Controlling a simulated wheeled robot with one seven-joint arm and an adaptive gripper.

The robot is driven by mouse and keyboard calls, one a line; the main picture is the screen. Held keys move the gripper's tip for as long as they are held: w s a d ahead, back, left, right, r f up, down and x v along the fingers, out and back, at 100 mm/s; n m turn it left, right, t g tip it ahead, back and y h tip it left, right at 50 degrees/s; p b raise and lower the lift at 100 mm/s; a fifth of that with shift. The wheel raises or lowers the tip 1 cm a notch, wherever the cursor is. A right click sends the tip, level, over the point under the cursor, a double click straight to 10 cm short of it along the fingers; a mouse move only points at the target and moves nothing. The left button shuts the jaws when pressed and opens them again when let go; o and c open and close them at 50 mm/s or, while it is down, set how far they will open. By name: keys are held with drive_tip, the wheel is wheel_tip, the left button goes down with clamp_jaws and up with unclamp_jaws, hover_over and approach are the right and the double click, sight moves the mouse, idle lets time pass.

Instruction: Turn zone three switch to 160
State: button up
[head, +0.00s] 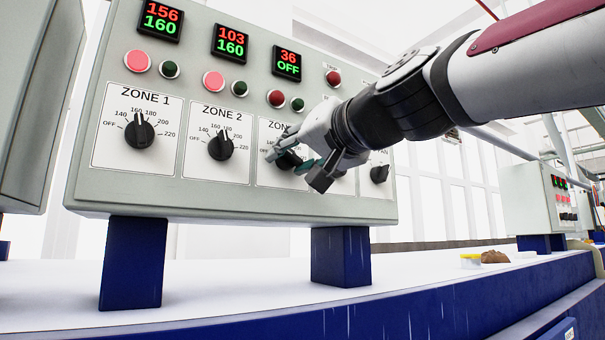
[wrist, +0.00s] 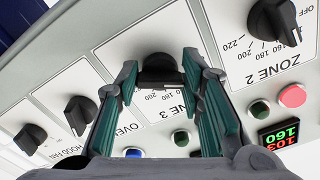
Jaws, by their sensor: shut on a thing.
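The zone three switch is a black rotary knob (head: 287,161), partly hidden by my gripper in the head view. In the wrist view the knob (wrist: 159,68) sits between the two fingertips, above the upside-down "ZONE 3" label. My gripper (wrist: 160,78) is shut on this knob, with its teal-padded fingers on either side. In the head view my gripper (head: 290,158) reaches the panel from the right. The zone three display (head: 287,63) reads 36 in red over OFF in green. The knob's pointer direction cannot be made out.
The zone 1 knob (head: 139,130) and zone 2 knob (head: 221,145) are to the left; their displays show 160 in green. Another black knob (head: 379,174) is to the right. Red and green buttons (head: 298,104) sit above the labels. The panel (head: 230,198) stands on blue legs.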

drive_tip(key=m, duration=0.4)
drive_tip(key=shift+m+p, duration=0.3)
drive_tip(key=shift+a+r+m+p, duration=0.15)
drive_tip(key=shift+m+p, duration=0.4)
drive_tip(key=shift+m, duration=1.65)
drive_tip(key=o, duration=1.2)
drive_tip(key=shift+s, duration=0.15)
drive_tip(key=v, duration=1.1)
drive_tip(key=shift+s+d, duration=0.25)
drive_tip(key=shift+d, duration=0.1)
